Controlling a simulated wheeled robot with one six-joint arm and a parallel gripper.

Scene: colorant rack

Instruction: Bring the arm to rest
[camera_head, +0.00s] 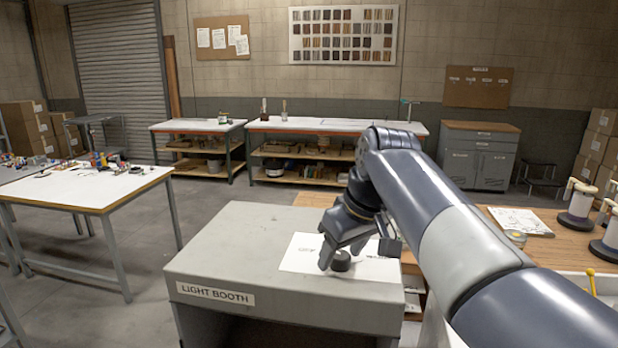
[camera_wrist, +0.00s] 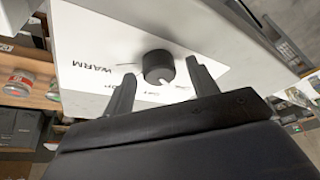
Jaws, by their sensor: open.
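My gripper (camera_head: 342,240) reaches down over the top of the grey light booth (camera_head: 226,247), which is labelled "LIGHT BOOTH". A black round knob (camera_head: 341,261) sits on a white panel (camera_head: 302,257) on the booth's top. In the wrist view the knob (camera_wrist: 158,67) shows between the tips of my two open fingers (camera_wrist: 160,80), with a gap visible on each side. A white pointer mark shows on the knob's near side. The word "WARM" is readable on the panel (camera_wrist: 75,40); other lettering is partly hidden by my fingers.
A wooden bench (camera_head: 480,228) stands right of the booth, with a paper sheet (camera_head: 519,221) and white-and-black devices (camera_head: 579,207) on it. A white table (camera_head: 85,187) with small items stands at left. Open floor (camera_head: 205,200) lies between that table and the booth.

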